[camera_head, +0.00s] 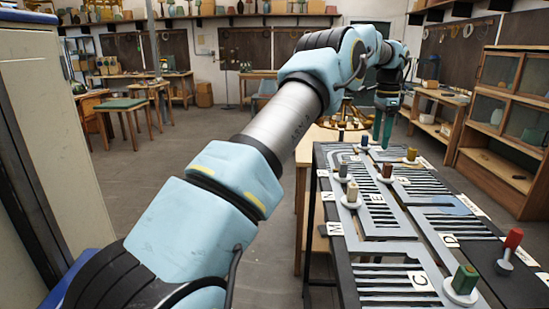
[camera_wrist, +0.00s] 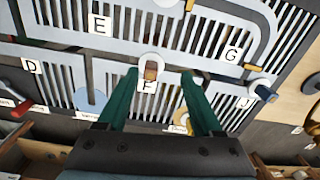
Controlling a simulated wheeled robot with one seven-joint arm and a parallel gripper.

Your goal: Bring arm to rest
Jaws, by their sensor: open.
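My arm reaches from the lower left to the far end of a slotted panel (camera_head: 400,228). My gripper (camera_head: 382,138) points down over that far end in the head view. In the wrist view my gripper (camera_wrist: 159,74) has its two green fingers apart, with nothing held between them. A brown-topped knob on a white base (camera_wrist: 151,68) shows between the fingertips, beside the label F. I cannot tell the height of the fingertips above the panel.
The panel carries several coloured knobs, including a green one (camera_head: 464,280) and a red-handled lever (camera_head: 510,248) near its right edge. A wooden cabinet (camera_head: 505,130) stands right of it. A green-topped table (camera_head: 122,104) is at the back left. Open floor lies left of the panel.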

